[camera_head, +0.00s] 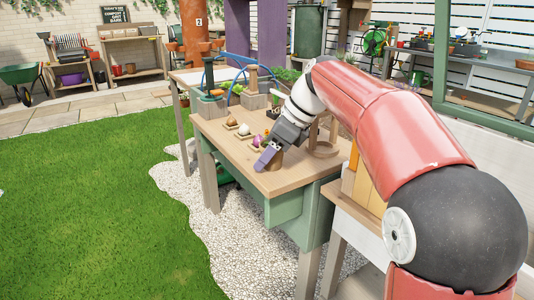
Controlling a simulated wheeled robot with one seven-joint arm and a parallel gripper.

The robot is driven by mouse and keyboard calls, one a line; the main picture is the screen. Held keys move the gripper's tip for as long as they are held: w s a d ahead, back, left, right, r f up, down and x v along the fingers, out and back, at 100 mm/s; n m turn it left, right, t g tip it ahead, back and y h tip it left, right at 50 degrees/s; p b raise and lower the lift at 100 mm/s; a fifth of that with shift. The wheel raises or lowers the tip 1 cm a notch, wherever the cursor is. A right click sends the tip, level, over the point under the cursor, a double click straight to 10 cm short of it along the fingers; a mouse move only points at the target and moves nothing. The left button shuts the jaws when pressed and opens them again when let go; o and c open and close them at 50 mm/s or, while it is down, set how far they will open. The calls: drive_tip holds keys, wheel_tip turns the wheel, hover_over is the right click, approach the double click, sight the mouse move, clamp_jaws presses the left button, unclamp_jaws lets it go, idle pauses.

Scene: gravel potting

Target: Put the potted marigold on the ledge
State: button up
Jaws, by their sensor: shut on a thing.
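My gripper (266,158) reaches down to the near end of the wooden potting bench (300,181). It is shut on a small brown pot-like thing (277,163), which shows partly behind the fingers, low over or on the bench top. Its contents are hidden, so I cannot tell whether it is the potted marigold. No marigold flower shows clearly elsewhere. I cannot tell which surface is the ledge.
Small holders with an orange-brown (232,121), a white (244,129) and a pink-purple piece (257,139) stand left of my gripper. Grey blocks with posts (210,106) stand farther back. Lawn (95,200) lies left.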

drive_tip(key=o, duration=1)
drive_tip(key=shift+f, duration=0.1)
drive_tip(key=p+v, duration=0.3)
drive_tip(key=v, duration=0.9)
drive_tip(key=shift+s, duration=0.1)
